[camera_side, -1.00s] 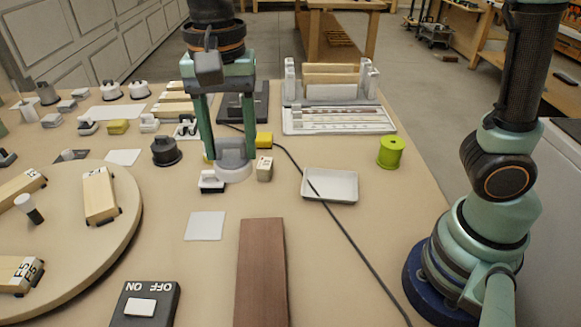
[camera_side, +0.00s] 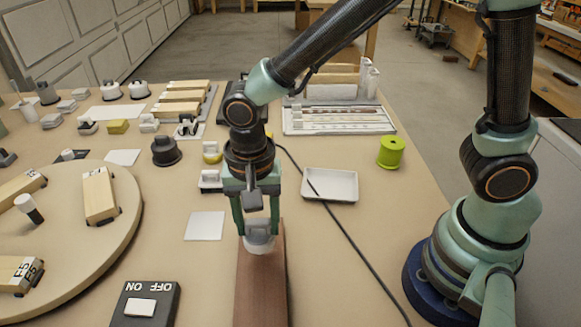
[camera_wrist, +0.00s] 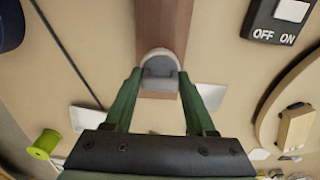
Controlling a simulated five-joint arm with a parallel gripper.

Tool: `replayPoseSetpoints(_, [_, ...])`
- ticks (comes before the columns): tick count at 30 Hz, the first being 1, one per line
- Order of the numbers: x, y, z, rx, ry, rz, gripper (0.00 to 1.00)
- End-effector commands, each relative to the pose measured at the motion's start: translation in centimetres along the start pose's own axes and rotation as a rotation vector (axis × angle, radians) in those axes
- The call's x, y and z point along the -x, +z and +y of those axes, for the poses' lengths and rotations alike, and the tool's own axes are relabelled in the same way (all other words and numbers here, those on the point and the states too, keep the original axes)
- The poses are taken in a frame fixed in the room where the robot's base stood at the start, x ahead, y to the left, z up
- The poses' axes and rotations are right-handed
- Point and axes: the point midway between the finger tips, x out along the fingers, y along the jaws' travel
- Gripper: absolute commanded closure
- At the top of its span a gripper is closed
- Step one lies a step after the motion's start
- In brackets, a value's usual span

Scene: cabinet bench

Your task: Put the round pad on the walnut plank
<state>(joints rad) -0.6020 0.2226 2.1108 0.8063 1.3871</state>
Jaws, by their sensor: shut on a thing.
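The round pad (camera_side: 258,243), pale grey with a raised grip block, is held between the fingers of my gripper (camera_side: 257,230). My gripper is shut on that block. In the wrist view the pad (camera_wrist: 160,55) sits between the fingertips (camera_wrist: 160,73), with the plank behind it. The walnut plank (camera_side: 261,292) is a long dark brown board at the front middle of the bench. The pad is over the plank's far end; I cannot tell whether it touches the wood. The plank also shows in the wrist view (camera_wrist: 163,20).
A white square card (camera_side: 205,226) lies left of the plank. An ON/OFF switch box (camera_side: 146,305) is at the front left, near a round wooden turntable (camera_side: 120,232). A white tray (camera_side: 330,186) and a black cable (camera_side: 345,240) lie to the right.

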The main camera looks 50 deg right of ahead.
Motion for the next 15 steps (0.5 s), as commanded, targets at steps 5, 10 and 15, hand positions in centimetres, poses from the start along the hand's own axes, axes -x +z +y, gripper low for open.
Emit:
replayPoseSetpoints(5, [-1.5,0.0,0.0,0.0,0.002,0.0,0.97])
replayPoseSetpoints(10, [-3.6,0.0,0.1,0.0,0.006,-0.001,0.97])
replayPoseSetpoints(15, [-5.1,0.0,0.0,0.0,0.002,0.0,0.97])
